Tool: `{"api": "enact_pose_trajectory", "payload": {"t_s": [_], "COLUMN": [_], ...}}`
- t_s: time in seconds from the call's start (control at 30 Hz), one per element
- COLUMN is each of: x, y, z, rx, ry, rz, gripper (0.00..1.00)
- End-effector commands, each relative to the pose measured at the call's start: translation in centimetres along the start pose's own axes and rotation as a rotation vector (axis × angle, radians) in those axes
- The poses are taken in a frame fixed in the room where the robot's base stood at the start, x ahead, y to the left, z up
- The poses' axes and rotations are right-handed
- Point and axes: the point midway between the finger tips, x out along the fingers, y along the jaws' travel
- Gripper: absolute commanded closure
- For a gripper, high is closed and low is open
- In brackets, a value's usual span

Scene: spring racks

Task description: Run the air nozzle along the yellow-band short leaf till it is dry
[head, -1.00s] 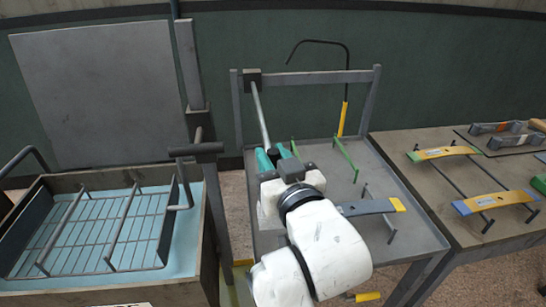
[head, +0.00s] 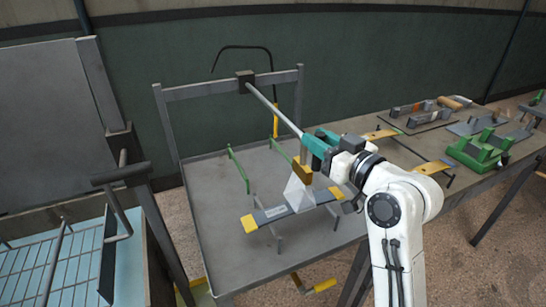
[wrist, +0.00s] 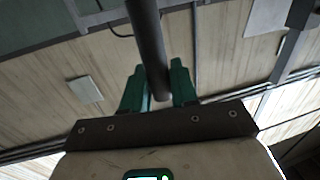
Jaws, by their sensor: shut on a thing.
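The short leaf (head: 275,215), grey-blue with yellow bands at both ends, lies on low supports on the grey bench in the head view. My gripper (head: 318,146) has teal fingers shut on the air-nozzle rod (head: 273,106); the dark rod also shows between the fingers (wrist: 158,88) in the wrist view. The yellow nozzle (head: 302,173) hangs below the rod, above the right half of the leaf and apart from it. A pale see-through cone (head: 298,196) spreads from the nozzle down onto the leaf. I cannot tell whether the leaf is wet.
The rod meets a black block (head: 245,78) on the grey frame (head: 210,91) behind the bench. Green rails (head: 238,170) stand on the bench. A tank with a wire rack (head: 40,260) is at left. A table (head: 405,150) at right carries more leaves and a green tool (head: 484,147).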

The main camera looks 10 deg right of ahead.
Motion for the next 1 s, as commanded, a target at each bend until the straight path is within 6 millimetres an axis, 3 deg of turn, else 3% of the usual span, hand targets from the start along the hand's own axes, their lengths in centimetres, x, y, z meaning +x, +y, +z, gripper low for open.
{"api": "enact_pose_trajectory", "payload": {"t_s": [0.03,0.1,0.4,0.63,1.0], "x": [-0.5,-0.9,-2.1,-2.5,-2.5], "y": [2.1,4.2,10.5,12.4,12.6], "z": [0.3,0.4,0.2,0.1,0.0], "rx": [-0.002,-0.002,-0.001,0.0,0.001], "ry": [0.004,0.004,0.002,0.0,-0.001], "rz": [0.011,0.01,0.006,0.003,0.001], "gripper": [1.0,1.0,1.0,1.0,1.0]}}
